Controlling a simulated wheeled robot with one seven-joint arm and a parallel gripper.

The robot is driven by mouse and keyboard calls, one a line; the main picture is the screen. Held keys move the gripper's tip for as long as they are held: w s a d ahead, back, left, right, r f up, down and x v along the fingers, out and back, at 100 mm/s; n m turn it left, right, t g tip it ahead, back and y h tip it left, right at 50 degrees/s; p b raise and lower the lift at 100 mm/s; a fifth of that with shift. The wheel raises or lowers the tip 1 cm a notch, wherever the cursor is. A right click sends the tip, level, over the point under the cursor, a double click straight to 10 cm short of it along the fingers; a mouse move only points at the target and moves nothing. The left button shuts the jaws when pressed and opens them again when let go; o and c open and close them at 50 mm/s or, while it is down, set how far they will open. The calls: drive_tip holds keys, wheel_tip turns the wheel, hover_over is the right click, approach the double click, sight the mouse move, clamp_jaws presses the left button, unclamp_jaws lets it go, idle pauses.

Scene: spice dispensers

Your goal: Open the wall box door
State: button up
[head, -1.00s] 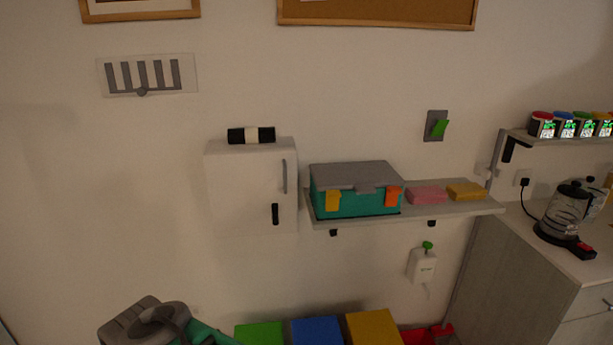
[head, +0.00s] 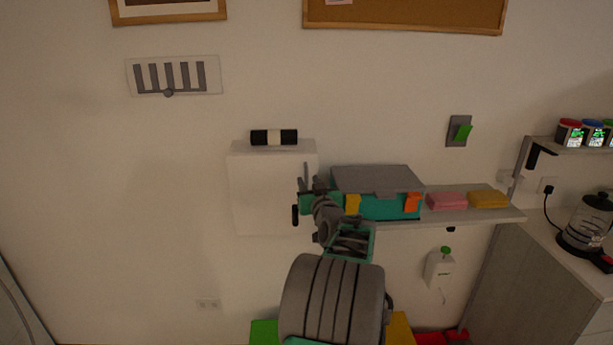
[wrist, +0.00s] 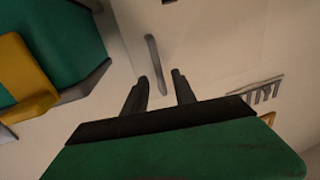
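The white wall box (head: 262,190) is mounted on the wall left of the shelf, its door closed. A thin grey bar handle (wrist: 155,62) stands on the door; it is partly hidden by my gripper in the head view. A small black piece (head: 295,215) sits below the handle. My gripper (head: 312,188) is in front of the box's right edge. In the wrist view my gripper (wrist: 160,80) has its two dark fingers apart, with the handle between the fingertips in the picture. I cannot tell whether they touch it.
A teal toolbox (head: 385,205) with grey lid stands on the shelf (head: 480,216) close right of my gripper, with pink (head: 446,200) and yellow (head: 488,199) blocks beside it.

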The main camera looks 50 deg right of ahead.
sight(307, 179)
drive_tip(key=shift+x, duration=1.55)
drive_tip(key=shift+c, duration=0.4)
clamp_jaws()
